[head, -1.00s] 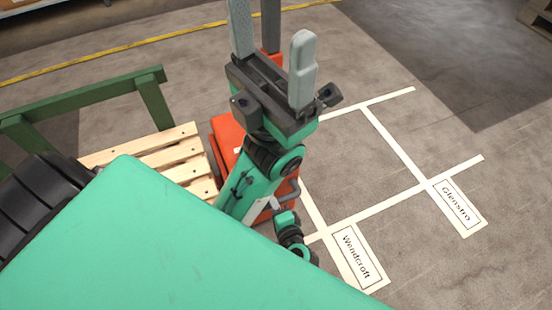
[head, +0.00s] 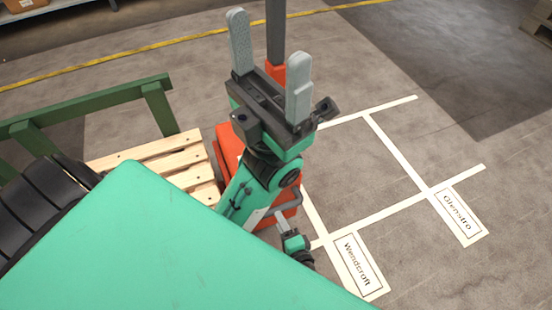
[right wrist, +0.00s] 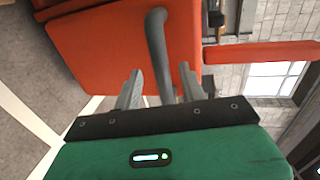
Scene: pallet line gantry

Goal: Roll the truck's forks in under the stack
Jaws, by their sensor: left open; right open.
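The orange pallet truck (head: 228,150) stands in the middle of the head view, partly behind my left arm, with a dark upright rising from it. Its forks are hidden. A pale slatted wooden pallet (head: 160,152) is close on its left; any load on it is covered by teal bodywork. My left gripper (head: 270,65) is open and empty, raised in front of the truck. My right gripper (right wrist: 160,82) is open, its fingers on either side of the truck's grey handle bar (right wrist: 156,45); whether they touch it, I cannot tell. The bar also shows in the head view (head: 292,203).
A green rail (head: 90,105) runs behind the pallet. White floor lines (head: 395,150) mark bays to the right, with labels Wendcroft (head: 358,265) and Glenstro (head: 460,213). That floor is clear. A yellow line (head: 150,47) crosses the back.

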